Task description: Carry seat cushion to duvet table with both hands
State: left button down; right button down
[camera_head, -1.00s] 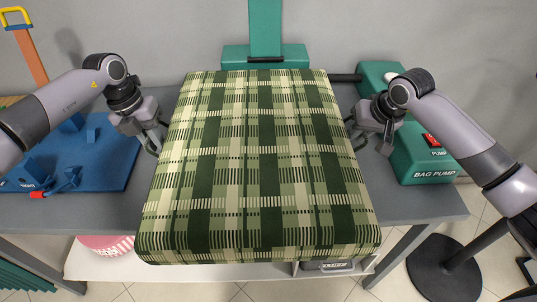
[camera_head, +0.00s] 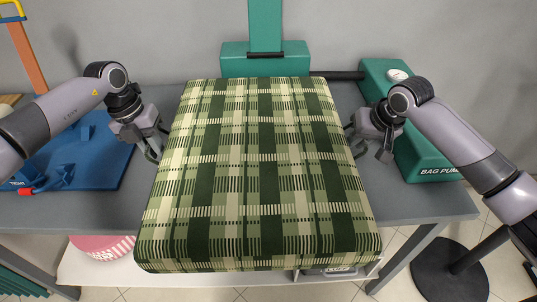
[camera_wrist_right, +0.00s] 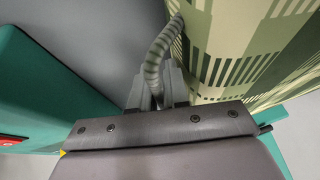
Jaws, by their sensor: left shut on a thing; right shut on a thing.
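The seat cushion (camera_head: 262,175) is a large green and cream plaid block in the middle of the head view, above the grey table (camera_head: 90,212). Its near end reaches past the table's front edge. My left gripper (camera_head: 156,148) is shut at the cushion's left side. My right gripper (camera_head: 355,140) is shut at its right side. In the right wrist view, my right gripper (camera_wrist_right: 158,92) is shut on a grey curved handle at the cushion's side (camera_wrist_right: 250,50). The left gripper's grip is partly hidden by the cushion. I cannot tell which table is the duvet table.
A green machine (camera_head: 265,60) stands behind the cushion. A green bag pump (camera_head: 420,150) is at the right on the table. A blue board (camera_head: 95,165) lies at the left. A pink round container (camera_head: 103,247) sits on the shelf below. A black stand base (camera_head: 450,268) is on the floor at right.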

pick_arm(q)
jog(key=c, duration=1.5)
grip_release()
jog(key=shift+f, duration=0.25)
jog(key=shift+c, duration=0.2)
pick_arm(e)
jog(key=c, duration=1.5)
grip_release()
jog(key=shift+d+f, duration=0.1)
jog(key=shift+f, duration=0.15)
jog(key=shift+c, duration=0.2)
pick_arm(q)
jog(key=o, duration=0.4)
jog(key=shift+r, duration=0.15)
pick_arm(e)
jog(key=o, duration=0.4)
jog(key=shift+r, duration=0.15)
pick_arm(q)
jog(key=shift+o, duration=0.2)
pick_arm(e)
jog(key=shift+o, duration=0.2)
pick_arm(q)
jog(key=shift+d, duration=0.15)
pick_arm(e)
jog(key=shift+a, duration=0.25)
pick_arm(q)
jog(key=shift+r, duration=0.1)
